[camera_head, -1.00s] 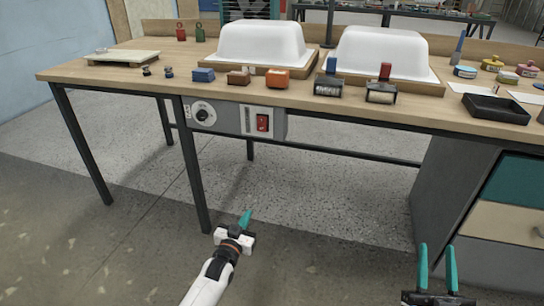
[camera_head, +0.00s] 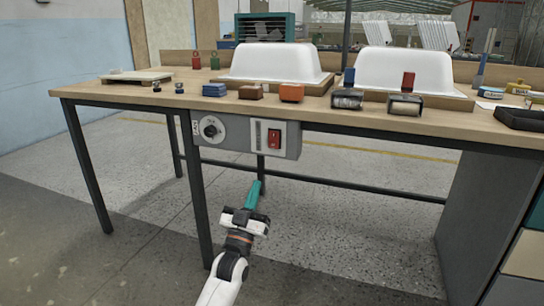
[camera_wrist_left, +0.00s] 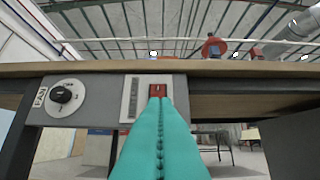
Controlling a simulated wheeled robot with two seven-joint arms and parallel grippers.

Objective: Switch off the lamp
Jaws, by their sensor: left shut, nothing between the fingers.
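A grey control box (camera_head: 228,136) hangs under the front edge of the workbench. It carries a round dial (camera_head: 211,128) on its left and a red rocker switch (camera_head: 274,139) on its right. My left gripper (camera_head: 260,184) is shut and empty, apart from the box and below the switch in the head view. In the left wrist view its teal fingers (camera_wrist_left: 158,102) point at the red switch (camera_wrist_left: 159,90) and cover its lower part; the dial (camera_wrist_left: 61,95) shows at left. I cannot make out a lamp. My right gripper is out of view.
The wooden workbench (camera_head: 130,92) holds two white tub shells (camera_head: 272,63), (camera_head: 405,71), several small blocks, rollers and a black tray (camera_head: 520,118). A dark table leg (camera_head: 197,185) stands left of my gripper. Floor below the bench is open.

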